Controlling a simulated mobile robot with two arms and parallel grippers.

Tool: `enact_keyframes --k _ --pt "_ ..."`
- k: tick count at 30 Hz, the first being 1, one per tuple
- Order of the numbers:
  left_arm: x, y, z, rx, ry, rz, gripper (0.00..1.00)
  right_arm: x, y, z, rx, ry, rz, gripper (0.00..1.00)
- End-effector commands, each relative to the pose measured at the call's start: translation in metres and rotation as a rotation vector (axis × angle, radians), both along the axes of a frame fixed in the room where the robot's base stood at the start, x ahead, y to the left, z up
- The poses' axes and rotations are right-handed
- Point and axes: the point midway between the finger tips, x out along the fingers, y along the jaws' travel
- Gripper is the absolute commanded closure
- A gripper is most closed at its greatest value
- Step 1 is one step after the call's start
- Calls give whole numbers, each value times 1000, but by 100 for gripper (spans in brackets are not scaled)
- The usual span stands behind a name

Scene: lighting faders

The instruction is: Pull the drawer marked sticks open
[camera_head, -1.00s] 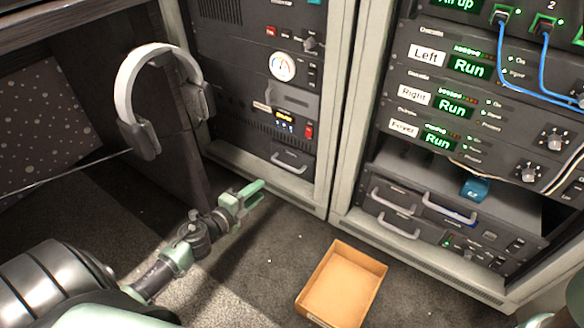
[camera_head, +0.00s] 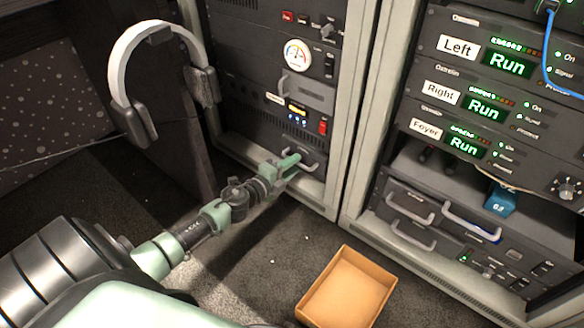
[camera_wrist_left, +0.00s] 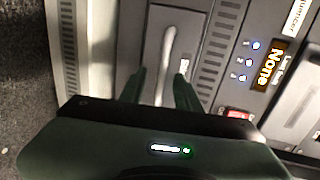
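The small dark drawer (camera_head: 306,146) is low in the left rack, with a pale curved handle (camera_head: 313,164). In the left wrist view, the drawer front (camera_wrist_left: 160,40) is sideways, with the handle (camera_wrist_left: 168,55) and a small white label whose text is too blurred to read surely. The drawer looks closed. My left gripper (camera_head: 290,164) is at the handle. In the left wrist view, its two green fingers (camera_wrist_left: 160,88) are apart, one on each side of the handle's line; I cannot tell whether they touch it. My right gripper is not in view.
An open cardboard box (camera_head: 343,290) stands on the carpet in front of the racks. White headphones (camera_head: 122,80) hang to the left of my arm. A lit panel (camera_wrist_left: 264,62) is beside the drawer.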

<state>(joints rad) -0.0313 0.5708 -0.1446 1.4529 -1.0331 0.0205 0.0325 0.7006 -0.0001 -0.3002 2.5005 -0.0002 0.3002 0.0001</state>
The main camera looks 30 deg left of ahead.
Motion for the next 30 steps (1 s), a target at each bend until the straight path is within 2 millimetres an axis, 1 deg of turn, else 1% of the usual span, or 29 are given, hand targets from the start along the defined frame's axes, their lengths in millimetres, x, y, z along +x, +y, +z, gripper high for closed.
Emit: enact_keyframes --k 5,6,8,9,30 --pt "0 0 0 0 0 0 67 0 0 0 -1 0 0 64" --pt "0 0 0 0 0 0 73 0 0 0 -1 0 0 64" --pt "0 0 0 0 0 0 90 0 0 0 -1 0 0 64" --pt "0 0 0 0 0 0 100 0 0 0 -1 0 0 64" --pt "0 0 0 -1 0 0 100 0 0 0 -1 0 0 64"
